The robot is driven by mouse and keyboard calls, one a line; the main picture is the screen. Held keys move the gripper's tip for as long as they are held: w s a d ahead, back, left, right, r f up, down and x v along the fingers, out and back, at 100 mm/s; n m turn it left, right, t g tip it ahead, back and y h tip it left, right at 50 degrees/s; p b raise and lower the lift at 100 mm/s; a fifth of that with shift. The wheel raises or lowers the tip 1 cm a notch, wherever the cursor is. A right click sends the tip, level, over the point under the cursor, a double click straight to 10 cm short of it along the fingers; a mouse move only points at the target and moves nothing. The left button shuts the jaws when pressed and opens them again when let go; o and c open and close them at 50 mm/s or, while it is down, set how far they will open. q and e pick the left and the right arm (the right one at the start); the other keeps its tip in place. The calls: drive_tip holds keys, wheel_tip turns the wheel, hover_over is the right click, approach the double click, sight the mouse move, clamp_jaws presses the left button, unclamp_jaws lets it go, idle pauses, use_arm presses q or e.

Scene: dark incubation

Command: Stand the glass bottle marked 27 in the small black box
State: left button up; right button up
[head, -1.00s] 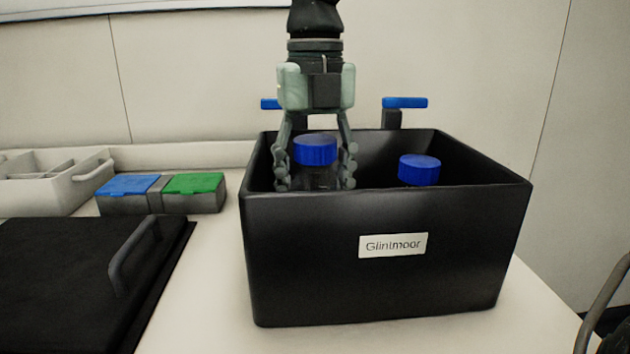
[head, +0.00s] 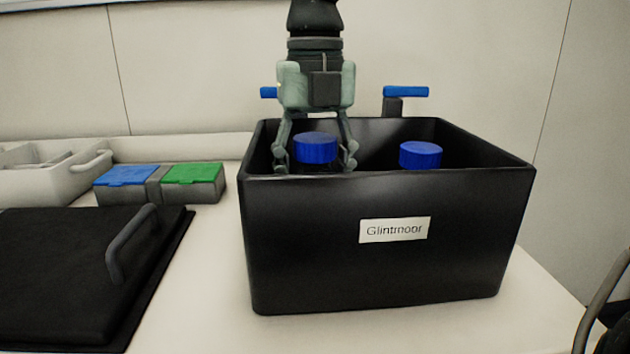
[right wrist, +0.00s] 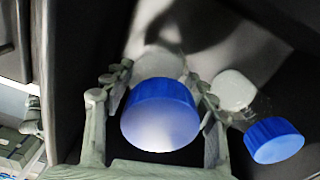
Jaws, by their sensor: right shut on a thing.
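The black box (head: 310,265) stands on the white table, open at the top, with a label reading "Glintmoor". My right gripper (head: 315,165) reaches down into its left part from above. It is shut on a glass bottle with a blue cap (head: 314,148). The bottle is upright or nearly so; its body is mostly hidden by the box's front wall. In the right wrist view the cap (right wrist: 160,115) sits between the fingers (right wrist: 158,100). No number shows on it, and I cannot tell whether its base touches the box floor. My left gripper is not in view.
A second blue-capped bottle (head: 420,155) stands in the box's right part. Blue-handled fixtures (head: 405,92) are behind the box. A black slab with a handle (head: 70,260), a case with blue and green lids (head: 160,185) and a pale divided tray (head: 45,185) lie left.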

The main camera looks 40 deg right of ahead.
drive_tip(key=shift+f+b, duration=0.65)
drive_tip(key=shift+f, duration=0.15)
drive_tip(key=o, duration=1.4)
drive_tip(key=shift+r, duration=0.1)
wheel_tip(320, 180, up, 12)
